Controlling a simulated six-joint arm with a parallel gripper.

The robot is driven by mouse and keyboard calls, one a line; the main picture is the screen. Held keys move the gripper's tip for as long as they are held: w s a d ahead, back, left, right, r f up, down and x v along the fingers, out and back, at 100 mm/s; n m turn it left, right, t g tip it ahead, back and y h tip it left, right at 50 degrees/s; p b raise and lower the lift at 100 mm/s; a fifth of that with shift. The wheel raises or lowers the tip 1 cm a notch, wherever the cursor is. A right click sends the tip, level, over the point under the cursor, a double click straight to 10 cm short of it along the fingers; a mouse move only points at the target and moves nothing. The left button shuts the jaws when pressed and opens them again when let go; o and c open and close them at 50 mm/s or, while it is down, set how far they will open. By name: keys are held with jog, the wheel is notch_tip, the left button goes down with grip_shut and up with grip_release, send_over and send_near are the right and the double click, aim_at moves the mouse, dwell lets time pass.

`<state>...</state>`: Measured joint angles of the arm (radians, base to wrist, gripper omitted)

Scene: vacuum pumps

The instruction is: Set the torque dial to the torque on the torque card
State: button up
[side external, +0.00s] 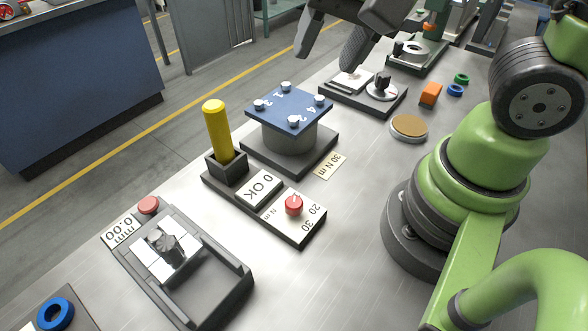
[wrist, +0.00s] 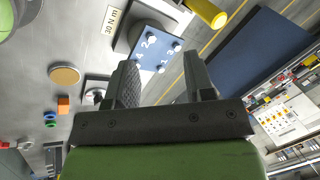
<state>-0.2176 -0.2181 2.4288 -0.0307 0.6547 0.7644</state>
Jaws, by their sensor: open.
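The torque dial (side external: 293,205) is a small red knob on a white plate marked 20 and 30, at the near end of a dark base. Its exact pointer setting is too small to tell. The torque card (side external: 329,166) is a cream label reading 30 N m, lying beside the pump; it also shows in the wrist view (wrist: 113,20). My gripper (side external: 330,45) is at the top of the side view, above the bench and well away from the dial. In the wrist view its two fingers (wrist: 162,62) are apart with nothing held between them.
A blue-topped pump (side external: 289,105) with numbered bolts stands behind the dial. A yellow-handled tool (side external: 218,132) stands upright in a holder on the dial's base, beside a display reading 0 and OK (side external: 262,187). A grey fixture (side external: 180,262) sits front left. Bench right of the dial is clear.

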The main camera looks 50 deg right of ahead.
notch_tip(320, 180, down, 6)
jog(key=w+a+m+g, duration=0.1)
jog(key=a+m+g, duration=0.1)
jog(key=a+m, duration=0.1)
jog(key=m+g+h, duration=0.2)
jog(key=m, duration=0.2)
send_over(294, 202)
notch_tip(294, 202, down, 8)
jog(key=shift+w+d+f, duration=0.1)
jog(key=shift+f, duration=0.5)
jog(key=shift+f, duration=3.45)
